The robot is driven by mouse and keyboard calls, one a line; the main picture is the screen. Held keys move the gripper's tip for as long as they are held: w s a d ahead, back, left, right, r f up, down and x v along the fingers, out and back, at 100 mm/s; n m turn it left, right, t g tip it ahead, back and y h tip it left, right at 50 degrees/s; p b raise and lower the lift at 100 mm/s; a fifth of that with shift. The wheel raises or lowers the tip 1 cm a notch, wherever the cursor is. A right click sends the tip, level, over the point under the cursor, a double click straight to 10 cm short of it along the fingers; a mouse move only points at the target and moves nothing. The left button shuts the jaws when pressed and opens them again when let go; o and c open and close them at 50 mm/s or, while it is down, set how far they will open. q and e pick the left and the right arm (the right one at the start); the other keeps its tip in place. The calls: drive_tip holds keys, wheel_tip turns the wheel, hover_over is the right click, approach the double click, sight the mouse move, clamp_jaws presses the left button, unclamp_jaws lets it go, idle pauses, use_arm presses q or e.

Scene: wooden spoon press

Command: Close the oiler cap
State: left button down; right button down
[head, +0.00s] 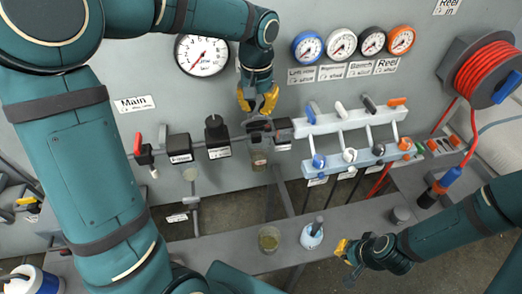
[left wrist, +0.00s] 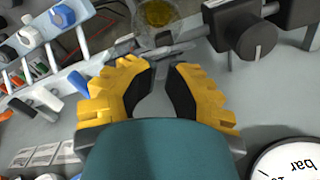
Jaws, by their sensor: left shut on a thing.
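The oiler, with a dark top and a clear brownish bowl (head: 258,159), is mounted on the grey panel in the middle of the head view. My left gripper (head: 258,104) points down just above the oiler's top. In the left wrist view its yellow fingers (left wrist: 157,66) are closed in around a small grey part at their tips, which I take to be the oiler cap. The fingers mostly hide this part, and I cannot tell how far it is lowered. My right gripper (head: 347,256) is low at the right, over the shelf edge and away from the oiler.
Dark regulator units (head: 216,136) stand left of the oiler, and a pale valve manifold (head: 345,123) with levers stands close at its right. Gauges (head: 202,54) sit above. A cup of yellow liquid (head: 268,239) and a small blue-white pot (head: 311,236) stand on the shelf below.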

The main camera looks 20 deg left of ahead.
use_arm(q)
drive_tip(key=shift+w+a+r+p, duration=0.1)
drive_tip(key=shift+a+r+p, duration=0.25)
drive_tip(key=shift+r+p, duration=0.25)
drive_tip(key=shift+r, duration=0.5)
wheel_tip(320, 180, up, 2)
drive_tip(key=shift+d+p, duration=0.15)
drive_tip(key=shift+p, duration=0.75)
wheel_tip(320, 180, up, 4)
drive_tip(key=p, duration=0.3)
drive_tip(key=shift+f, duration=0.15)
